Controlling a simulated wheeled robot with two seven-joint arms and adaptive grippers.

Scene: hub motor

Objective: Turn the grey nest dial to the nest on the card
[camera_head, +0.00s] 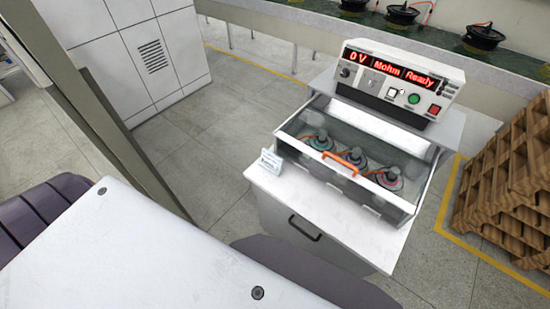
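The tester box (385,112) stands at the back of a white cabinet. Its red display reads "0 V", "Mohm" and "Ready". A small grey dial (373,83) shows on the left part of its front panel, with a dark round knob or socket (345,72) beside it. Which way the dial points is too small to tell. A small white card (271,161) stands at the front left of the cabinet top; its print is not readable. Three hub motors (354,157) sit in a row under a clear cover (310,119) with an orange handle (341,163). Neither gripper is in view.
The white cabinet (330,215) has a dark drawer handle. White, green (413,98) and red (434,110) buttons are on the panel. Wooden pallets (505,190) are stacked at the right. A conveyor (400,35) with more motors runs behind. Floor left of the cabinet is clear.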

